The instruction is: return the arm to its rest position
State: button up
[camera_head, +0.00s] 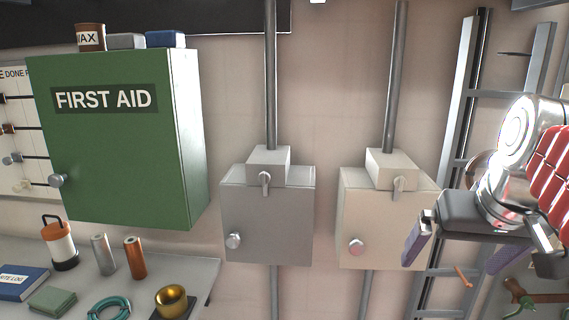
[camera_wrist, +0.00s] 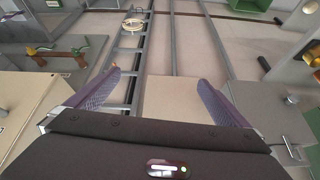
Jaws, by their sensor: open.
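My gripper (camera_head: 460,245) is at the right of the head view, in front of the ladder-like rack and beside the beige switch box. Its two purple-padded fingers are spread apart with nothing between them. In the wrist view my gripper (camera_wrist: 155,95) shows both fingers wide apart, with wall and floor-like surface visible between them. My red-sleeved, silver arm comes in from the right edge of the head view.
A beige switch box (camera_head: 375,225) stands close left of my gripper, with a grey switch box (camera_head: 265,225) farther left. A green first aid cabinet (camera_head: 110,150) hangs above a shelf (camera_head: 205,270) holding several items. A metal ladder (camera_head: 459,130) stands behind my gripper.

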jog(key=s+a+f+n, duration=0.1)
jog(key=s+a+f, duration=0.2)
jog(key=a+f, duration=0.3)
jog(key=s+a+f+n+y, duration=0.1)
jog(key=s+a+f, duration=0.2)
jog(key=f, duration=0.8)
jog(key=a, duration=0.2)
jog(key=shift+s+a+f+n, duration=0.2)
jog(key=shift+a+f+n, duration=0.1)
jog(key=shift+a+f, duration=0.1)
jog(key=shift+d, duration=0.15)
